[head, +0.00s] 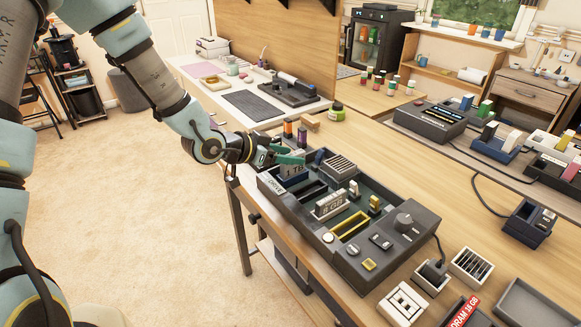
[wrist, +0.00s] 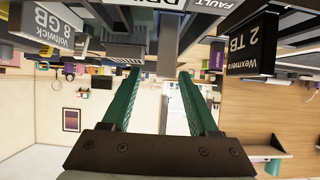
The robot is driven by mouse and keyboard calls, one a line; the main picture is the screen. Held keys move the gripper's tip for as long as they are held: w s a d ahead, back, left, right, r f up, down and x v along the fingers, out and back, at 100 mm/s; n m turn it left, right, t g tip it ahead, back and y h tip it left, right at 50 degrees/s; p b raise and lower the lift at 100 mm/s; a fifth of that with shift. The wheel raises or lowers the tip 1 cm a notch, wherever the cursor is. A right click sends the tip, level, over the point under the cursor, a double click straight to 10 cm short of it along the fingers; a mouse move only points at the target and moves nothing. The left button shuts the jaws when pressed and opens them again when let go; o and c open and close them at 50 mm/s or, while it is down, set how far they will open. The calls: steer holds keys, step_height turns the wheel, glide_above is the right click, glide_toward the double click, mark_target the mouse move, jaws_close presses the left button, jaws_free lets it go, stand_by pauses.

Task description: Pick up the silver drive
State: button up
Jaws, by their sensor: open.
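My gripper (head: 288,156) is open over the far left end of a dark grey dock (head: 385,268) on the bench. Its green fingers also show in the wrist view (wrist: 158,76), with nothing clearly held. A drive marked 1 TB (head: 293,171) stands in the dock just below the fingers. A silver ribbed block (head: 339,165) stands to the right of the gripper. I cannot tell which of these is the silver drive. The wrist view looks upside down and shows a dark drive marked 2 TB (wrist: 248,45) at the right.
An 8 GB module (head: 331,204) and small upright sticks stand in the dock. Small bottles (head: 288,130) stand close behind the gripper. A white switch plate (head: 402,303) and slotted box (head: 471,266) lie at the front right. Bare wood (head: 440,200) lies right of the dock.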

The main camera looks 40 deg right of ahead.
steer(key=shift+w+p+x, duration=0.2)
steer(key=shift+p+x, duration=0.55)
steer(key=shift+x, duration=1.9)
jaws_close()
